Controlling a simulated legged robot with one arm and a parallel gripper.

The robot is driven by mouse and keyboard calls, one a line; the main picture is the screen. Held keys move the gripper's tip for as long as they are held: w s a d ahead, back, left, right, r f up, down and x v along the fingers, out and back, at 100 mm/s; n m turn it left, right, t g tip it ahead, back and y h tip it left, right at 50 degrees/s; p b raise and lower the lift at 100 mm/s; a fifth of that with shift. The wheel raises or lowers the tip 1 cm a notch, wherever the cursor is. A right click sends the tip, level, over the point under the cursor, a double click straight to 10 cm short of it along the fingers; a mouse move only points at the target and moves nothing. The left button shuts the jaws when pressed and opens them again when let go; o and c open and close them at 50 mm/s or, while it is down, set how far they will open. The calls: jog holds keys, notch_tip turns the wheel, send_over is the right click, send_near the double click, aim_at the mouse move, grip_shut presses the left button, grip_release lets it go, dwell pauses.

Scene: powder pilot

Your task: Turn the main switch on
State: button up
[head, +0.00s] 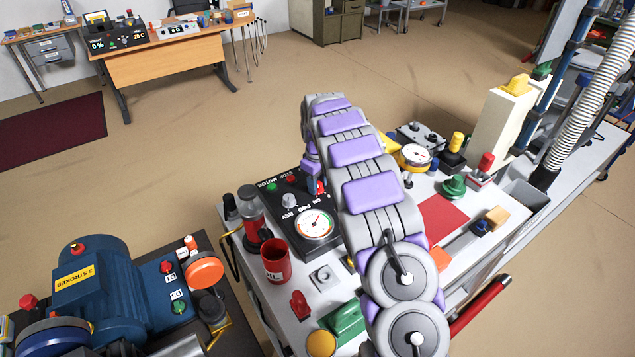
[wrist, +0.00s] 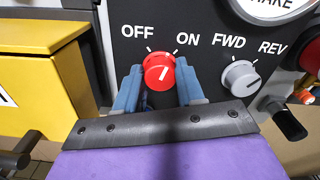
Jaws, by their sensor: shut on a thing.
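The main switch is a red round knob (wrist: 159,72) on a black panel, with OFF printed at its upper left and ON at its upper right. The white line on the knob leans up and to the right, toward the ON side. My gripper (wrist: 158,82) has its two blue fingers on either side of the knob, shut on it. In the head view the black control panel (head: 283,211) sits on the bench, and my arm covers its right part. Only a little red of the knob (head: 321,187) shows there beside my arm.
Right of the switch is a grey FWD/REV knob (wrist: 239,77), with a black handle (wrist: 284,119) below it. A yellow box (wrist: 45,72) stands close on the left. On the bench, a red cup (head: 276,262) and a pressure gauge (head: 314,225) are near my arm.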

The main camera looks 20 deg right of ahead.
jog(key=m+p, duration=0.2)
jog(key=shift+r+p, duration=0.25)
jog(key=shift+p, duration=0.15)
jog(key=shift+f+m+p, duration=0.2)
jog(key=shift+m+p, duration=0.3)
jog(key=shift+m, duration=0.3)
jog(key=o, duration=1)
notch_tip(320, 180, up, 17)
jog(key=p, duration=0.2)
jog(key=shift+w+r+p, duration=0.1)
jog(key=shift+p, duration=0.2)
